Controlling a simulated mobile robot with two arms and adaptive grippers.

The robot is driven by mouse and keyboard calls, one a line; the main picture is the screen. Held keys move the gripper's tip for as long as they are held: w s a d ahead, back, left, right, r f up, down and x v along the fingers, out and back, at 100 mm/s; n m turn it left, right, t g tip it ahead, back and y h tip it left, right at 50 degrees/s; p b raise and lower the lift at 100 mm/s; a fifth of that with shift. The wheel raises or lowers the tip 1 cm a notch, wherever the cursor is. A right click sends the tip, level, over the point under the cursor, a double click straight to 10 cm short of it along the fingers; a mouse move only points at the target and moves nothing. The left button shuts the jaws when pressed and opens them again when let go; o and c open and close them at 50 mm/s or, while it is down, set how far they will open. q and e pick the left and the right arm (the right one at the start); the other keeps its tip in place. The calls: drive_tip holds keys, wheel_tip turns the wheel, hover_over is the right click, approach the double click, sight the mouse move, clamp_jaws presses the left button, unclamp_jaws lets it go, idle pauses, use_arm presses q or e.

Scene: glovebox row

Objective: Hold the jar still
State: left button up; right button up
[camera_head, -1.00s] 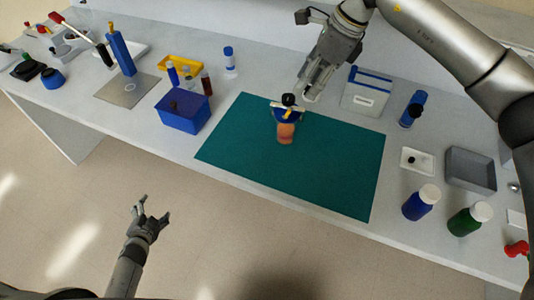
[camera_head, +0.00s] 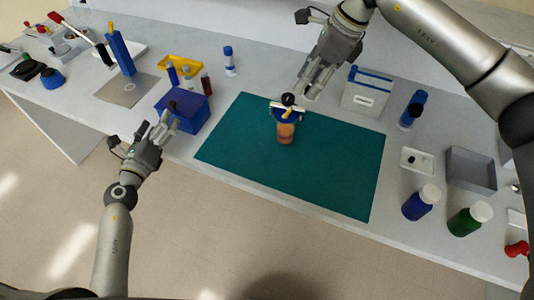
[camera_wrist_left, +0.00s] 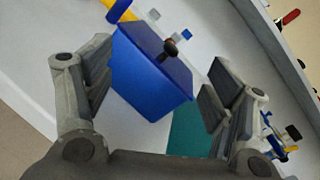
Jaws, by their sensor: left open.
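The jar (camera_head: 286,133), amber with a blue top, stands on the teal mat (camera_head: 340,165). A tool with a black knob (camera_head: 288,99) and a yellow part sits on its top. My right gripper (camera_head: 309,95) is above and behind the jar, its fingers apart and empty, not touching it. My left gripper (camera_head: 155,131) is open and empty at the front edge of the bench, left of the mat and well apart from the jar.
A blue box (camera_head: 183,112) with a black knob stands just beyond my left gripper; it also shows between the fingers in the left wrist view (camera_wrist_left: 150,75). A white-lidded blue bottle (camera_head: 418,205) and a green one (camera_head: 465,220) stand right of the mat. The mat's front is clear.

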sight(281, 132)
use_arm(q)
drive_tip(key=d+f+m+h, duration=0.1)
drive_tip(key=d, duration=0.4)
drive_tip(key=s+d+f+m+h, duration=0.1)
drive_tip(key=d+m, duration=0.1)
drive_tip(key=d, duration=0.3)
drive_tip(key=d+f+m, duration=0.1)
drive_tip(key=d+m, duration=0.1)
drive_tip(key=d, duration=0.3)
drive_tip(key=shift+s+d+g+h, duration=0.3)
drive_tip(key=shift+d+h, duration=0.05)
drive_tip(key=shift+h, duration=0.05)
drive_tip(key=s+d+m, duration=0.1)
drive_tip(key=d, duration=0.3)
drive_tip(key=s+d+m+h, duration=0.1)
drive_tip(key=d+m, duration=0.1)
drive_tip(key=d, duration=0.3)
drive_tip(key=s+d+m+h, duration=0.1)
drive_tip(key=d, duration=0.3)
drive_tip(key=shift+s+d+r+m, duration=0.3)
drive_tip(key=shift+s+d, duration=0.05)
drive_tip(key=shift+w+d, duration=0.1)
drive_tip(key=shift+d, duration=0.2)
drive_tip(key=shift+w+d+r, duration=0.1)
drive_tip(key=shift+w+d, duration=0.05)
drive_tip(key=shift+w, duration=0.15)
drive_tip(key=x, duration=0.9)
drive_tip(key=shift+w+d, duration=0.25)
drive_tip(key=shift+w, duration=0.05)
drive_tip(key=c, duration=1.4)
